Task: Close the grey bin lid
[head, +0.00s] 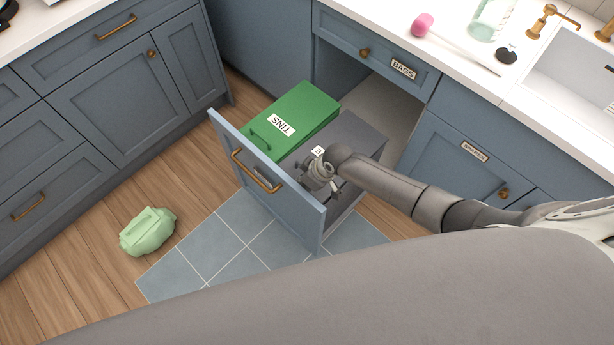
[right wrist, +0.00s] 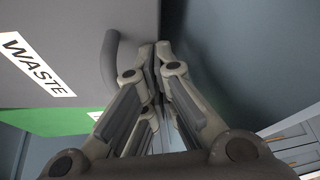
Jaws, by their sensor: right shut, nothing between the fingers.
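The grey bin lid (head: 357,130) lies beside the green lid in the pulled-out drawer and looks about level with it; a small gap cannot be ruled out. My right gripper (head: 318,183) is over its front part and hides much of it. In the right wrist view the grey lid (right wrist: 70,18) shows a WASTE label and a dark curved handle (right wrist: 111,62). The right gripper (right wrist: 157,52) is shut and empty, its fingertips just beside the handle; contact cannot be told. My left gripper is not in view.
The green lid marked TINS (head: 306,105) is down. The drawer front (head: 285,212) with a brass handle stands out over the floor. A pale green bag (head: 148,232) lies on the floor at left. A counter with a sink (head: 575,75) is at right.

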